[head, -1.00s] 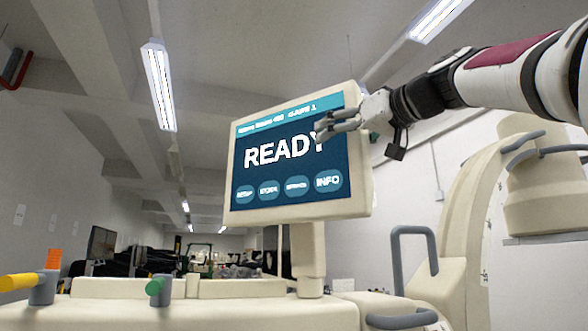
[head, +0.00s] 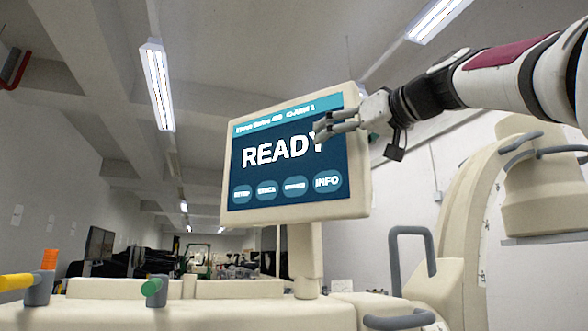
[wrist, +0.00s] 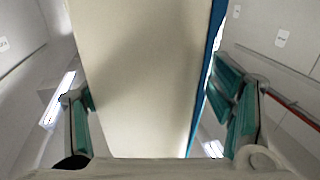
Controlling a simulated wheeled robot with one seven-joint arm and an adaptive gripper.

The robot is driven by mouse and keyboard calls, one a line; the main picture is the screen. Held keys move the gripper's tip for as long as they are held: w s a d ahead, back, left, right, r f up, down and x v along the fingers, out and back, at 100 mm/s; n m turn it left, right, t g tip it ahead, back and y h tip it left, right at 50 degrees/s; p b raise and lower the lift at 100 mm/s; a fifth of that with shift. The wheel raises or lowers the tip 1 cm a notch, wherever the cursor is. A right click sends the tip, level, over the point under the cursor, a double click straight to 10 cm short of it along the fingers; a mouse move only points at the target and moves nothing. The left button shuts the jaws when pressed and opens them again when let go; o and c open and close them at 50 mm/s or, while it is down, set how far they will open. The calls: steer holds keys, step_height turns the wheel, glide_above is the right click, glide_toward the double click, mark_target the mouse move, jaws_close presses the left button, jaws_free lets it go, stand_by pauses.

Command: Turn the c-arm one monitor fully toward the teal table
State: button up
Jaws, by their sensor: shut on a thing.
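The C-arm one monitor (head: 295,209) is a cream-framed screen reading READY, on a cream post (head: 305,250) in the middle of the head view. Its screen faces toward me, angled a little to the left. My gripper (head: 345,128) is shut on the monitor at its right edge, with fingers lying over the front of the screen. In the wrist view the monitor's cream edge (wrist: 140,70) runs between the two teal-padded fingers of my gripper (wrist: 158,112), with a blue strip of screen at its right. The far finger is hidden in the head view. No teal table shows.
The cream console top (head: 200,312) lies below the monitor, with yellow, orange and green handles at left. Grey rails (head: 412,258) and the large C-shaped arm (head: 478,220) stand to the right. Air left of the monitor is free.

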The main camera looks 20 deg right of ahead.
mark_target(367, 138)
steer(key=shift+w+d+f+m+h, duration=0.3)
steer(key=shift+w+d, duration=0.15)
steer(key=shift+d, duration=0.1)
steer(key=o, duration=1.2)
steer(key=shift+w+d+f, duration=0.1)
steer(key=shift+w, duration=0.05)
steer(key=shift+a, duration=0.2)
steer(key=shift+d, duration=0.1)
steer(key=shift+s+d, duration=0.45)
steer(key=shift+s, duration=0.05)
steer(key=shift+s+d+r, duration=0.2)
steer(key=shift+s+d, duration=1.4)
steer(key=shift+s, duration=0.15)
steer(key=shift+s+d+p, duration=1.4)
steer(key=shift+s+d, duration=2)
steer(key=shift+s, duration=0.05)
